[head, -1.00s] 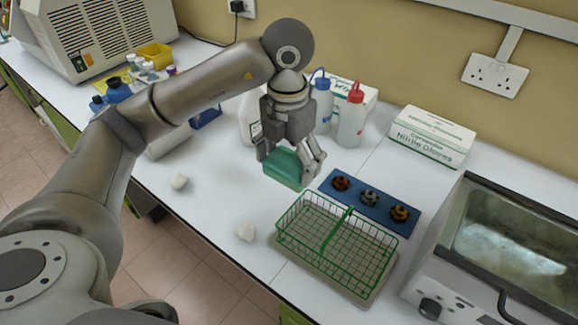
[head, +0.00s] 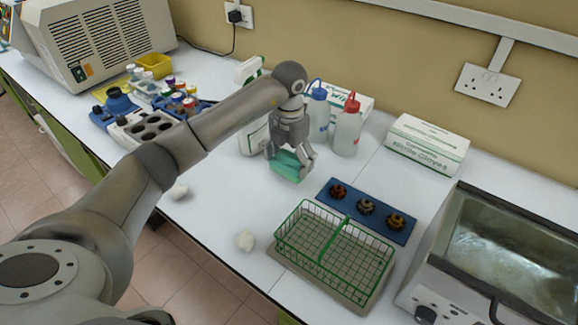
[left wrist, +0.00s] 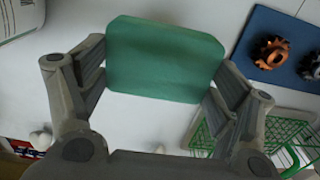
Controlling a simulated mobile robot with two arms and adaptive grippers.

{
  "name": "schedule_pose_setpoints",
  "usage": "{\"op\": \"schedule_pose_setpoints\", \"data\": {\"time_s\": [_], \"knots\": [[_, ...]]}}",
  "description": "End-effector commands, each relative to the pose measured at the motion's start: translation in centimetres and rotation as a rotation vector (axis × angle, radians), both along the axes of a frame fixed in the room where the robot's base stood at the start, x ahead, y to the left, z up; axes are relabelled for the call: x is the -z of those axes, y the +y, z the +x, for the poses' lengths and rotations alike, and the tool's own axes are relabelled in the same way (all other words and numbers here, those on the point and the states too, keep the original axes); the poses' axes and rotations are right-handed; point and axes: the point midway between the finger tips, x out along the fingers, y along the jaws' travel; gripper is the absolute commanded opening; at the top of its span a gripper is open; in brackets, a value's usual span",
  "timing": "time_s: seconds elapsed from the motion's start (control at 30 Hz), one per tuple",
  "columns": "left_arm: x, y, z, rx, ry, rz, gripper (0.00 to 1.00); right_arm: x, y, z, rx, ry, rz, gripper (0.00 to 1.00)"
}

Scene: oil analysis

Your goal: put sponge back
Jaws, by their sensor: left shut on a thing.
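The sponge (head: 286,166) is a green block. My left gripper (head: 290,158) is shut on it, with a finger on each side. In the left wrist view the sponge (left wrist: 165,58) spans between the two fingers. It is low over the white bench, left of the blue mat; I cannot tell whether it touches the bench. My right gripper is not in view.
A blue mat (head: 350,208) with three gear-like parts lies to the right. A green wire basket (head: 334,248) stands in front. Wash bottles (head: 347,130) and a glove box (head: 428,145) stand behind. White crumpled pieces (head: 245,239) lie near the front edge. A metal bath (head: 505,250) is at right.

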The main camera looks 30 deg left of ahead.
Motion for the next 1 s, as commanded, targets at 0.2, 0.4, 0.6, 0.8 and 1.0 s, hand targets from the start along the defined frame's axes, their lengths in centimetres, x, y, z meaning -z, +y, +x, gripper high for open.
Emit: {"op": "schedule_pose_setpoints", "data": {"time_s": [0.2,0.4,0.6,0.8,1.0], "knots": [[2.8,0.0,-0.1,-0.001,0.004,0.0,0.61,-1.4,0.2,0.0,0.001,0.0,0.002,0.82],[3.0,0.0,-0.1,0.0,0.001,0.0,0.61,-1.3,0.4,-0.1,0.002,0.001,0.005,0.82],[3.3,0.0,-0.1,-0.001,0.001,0.0,0.86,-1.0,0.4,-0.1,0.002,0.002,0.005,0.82],[3.3,0.0,-0.1,-0.001,0.001,0.0,1.0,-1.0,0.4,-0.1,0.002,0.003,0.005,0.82],[3.3,0.0,-0.1,0.0,0.001,0.0,1.0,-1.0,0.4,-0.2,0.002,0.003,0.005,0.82]]}}
